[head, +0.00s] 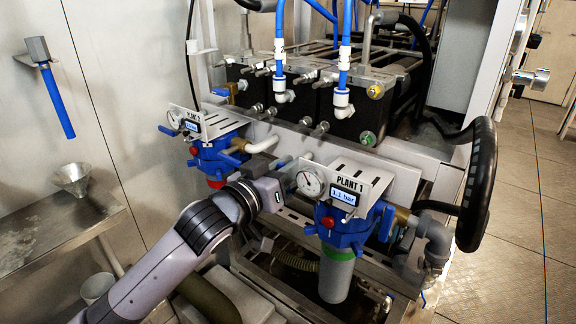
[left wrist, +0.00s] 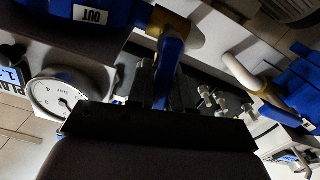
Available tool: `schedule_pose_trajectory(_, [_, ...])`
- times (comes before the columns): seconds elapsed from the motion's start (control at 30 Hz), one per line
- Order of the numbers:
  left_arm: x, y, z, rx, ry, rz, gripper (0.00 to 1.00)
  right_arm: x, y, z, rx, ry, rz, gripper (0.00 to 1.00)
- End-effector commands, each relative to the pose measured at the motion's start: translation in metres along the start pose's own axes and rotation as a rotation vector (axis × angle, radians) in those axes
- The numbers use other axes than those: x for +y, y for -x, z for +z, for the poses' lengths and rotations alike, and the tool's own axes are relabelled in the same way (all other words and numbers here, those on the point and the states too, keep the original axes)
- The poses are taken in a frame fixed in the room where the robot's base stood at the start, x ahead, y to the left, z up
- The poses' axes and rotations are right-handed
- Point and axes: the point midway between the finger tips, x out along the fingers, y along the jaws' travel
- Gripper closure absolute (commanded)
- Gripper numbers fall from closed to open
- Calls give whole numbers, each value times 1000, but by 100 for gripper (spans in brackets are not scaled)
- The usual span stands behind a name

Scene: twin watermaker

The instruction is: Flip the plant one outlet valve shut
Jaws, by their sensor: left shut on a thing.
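My left gripper (head: 284,180) reaches in from the left, beside the gauge. In the left wrist view, the plant one outlet valve's blue lever (left wrist: 169,62) runs from a brass body (left wrist: 174,28) near an OUT label. My left gripper (left wrist: 163,92) is shut on this lever, its fingertips mostly hidden by the dark gripper body. In the head view the lever is hidden behind the gripper and panel. My right gripper is not in view.
The plant 2 unit (head: 210,155) stands just left of and behind my left gripper. The gauge (head: 310,182) and slotted bracket (head: 367,178) are close beside it. Black hoses (head: 478,185) hang at the right. Open floor (head: 520,230) lies right of the frame.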

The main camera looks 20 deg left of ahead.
Motion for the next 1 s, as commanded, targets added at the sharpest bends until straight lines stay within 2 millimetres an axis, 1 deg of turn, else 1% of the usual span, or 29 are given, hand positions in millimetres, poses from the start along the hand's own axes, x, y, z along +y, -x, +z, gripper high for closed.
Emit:
schedule_pose_trajectory(0.03, [3,0,-3,-2,-32,0,100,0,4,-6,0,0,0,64])
schedule_pose_trajectory(0.1, [6,0,-4,-2,-95,0,100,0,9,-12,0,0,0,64])
schedule_pose_trajectory(0.3, [10,0,0,-2,-234,0,100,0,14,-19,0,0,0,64])
schedule_pose_trajectory(0.6, [11,0,2,0,-253,0,100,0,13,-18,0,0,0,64])
schedule_pose_trajectory(0.63, [11,0,2,0,-253,0,77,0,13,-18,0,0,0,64])
schedule_pose_trajectory(0.67, [11,0,2,0,-252,0,67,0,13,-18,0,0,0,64])
schedule_pose_trajectory(0.7, [11,0,2,0,-252,0,60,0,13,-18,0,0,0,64])
schedule_pose_trajectory(1.0, [12,0,2,-1,-248,4,60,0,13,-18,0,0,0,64])
